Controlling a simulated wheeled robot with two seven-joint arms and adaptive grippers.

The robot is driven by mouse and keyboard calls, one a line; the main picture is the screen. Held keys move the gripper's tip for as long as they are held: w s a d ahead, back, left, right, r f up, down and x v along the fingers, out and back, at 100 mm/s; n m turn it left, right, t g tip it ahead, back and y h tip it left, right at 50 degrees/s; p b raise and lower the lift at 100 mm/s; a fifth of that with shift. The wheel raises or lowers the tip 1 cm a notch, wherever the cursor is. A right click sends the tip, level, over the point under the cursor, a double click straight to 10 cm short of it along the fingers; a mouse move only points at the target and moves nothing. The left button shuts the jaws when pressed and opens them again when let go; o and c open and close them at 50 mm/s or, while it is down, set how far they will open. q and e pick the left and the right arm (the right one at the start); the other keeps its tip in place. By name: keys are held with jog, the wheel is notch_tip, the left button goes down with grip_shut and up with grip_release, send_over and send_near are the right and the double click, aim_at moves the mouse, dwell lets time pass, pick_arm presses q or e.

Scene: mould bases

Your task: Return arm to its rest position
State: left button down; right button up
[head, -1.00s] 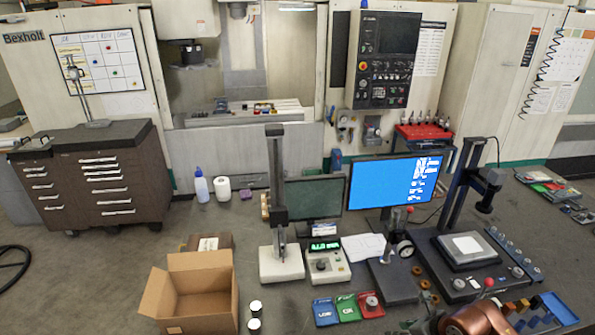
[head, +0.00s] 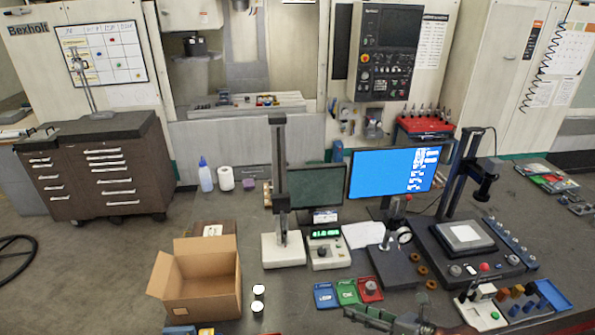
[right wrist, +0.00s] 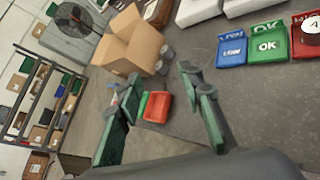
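My right gripper (head: 352,314) shows at the bottom edge of the head view, right of centre, just in front of the blue, green and red trays. Part of it is cut off by the frame. In the right wrist view, its two green-padded fingers (right wrist: 160,82) stand well apart with nothing between them. A red tray (right wrist: 157,107) lies beyond the fingers in that view, apart from them. My left arm and gripper are not in view.
An open cardboard box (head: 202,296) stands at the left of the bench. A height gauge (head: 281,200), a readout box (head: 327,251), a blue tray (head: 324,296), a green tray (head: 347,292) and a white box with a green button (head: 483,312) are near the gripper.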

jog(key=d+r+m+t+y, duration=0.1)
jog(key=d+r+m+t, duration=0.2)
jog(key=r+m+t, duration=0.75)
jog(key=w+d+r+m+t+h, duration=0.1)
jog(key=d+r+m+t+h, duration=0.1)
jog(key=d+m+h, duration=0.65)
jog(key=s+d+f+m+g+h, duration=0.3)
jog(key=d+f+m+g+h, duration=0.1)
jog(key=d+f+m, duration=0.45)
jog(key=s+d+f+m+g+h, duration=0.3)
jog(key=d+f+m+h, duration=0.2)
jog(key=d+f+m, duration=0.3)
jog(key=s+a+f+m+g+y, duration=0.2)
jog(key=s+a+f+g, duration=0.25)
jog(key=s+f, duration=0.55)
jog(key=s+a+f+m+g+y, duration=0.2)
jog(key=s+a+f+g+y, duration=0.15)
jog(key=s+f+g, duration=0.45)
notch_tip(320, 180, down, 36)
jog(key=s+a+b, duration=0.2)
jog(key=a+b, duration=0.1)
jog(key=b, duration=0.1)
jog(key=s+f+n+b, duration=0.1)
jog(key=s+f+b, duration=0.3)
jog(key=s+f, duration=1.6)
notch_tip(320, 180, down, 4)
jog(key=shift+g+b, duration=0.3)
jog(key=shift+b, duration=0.1)
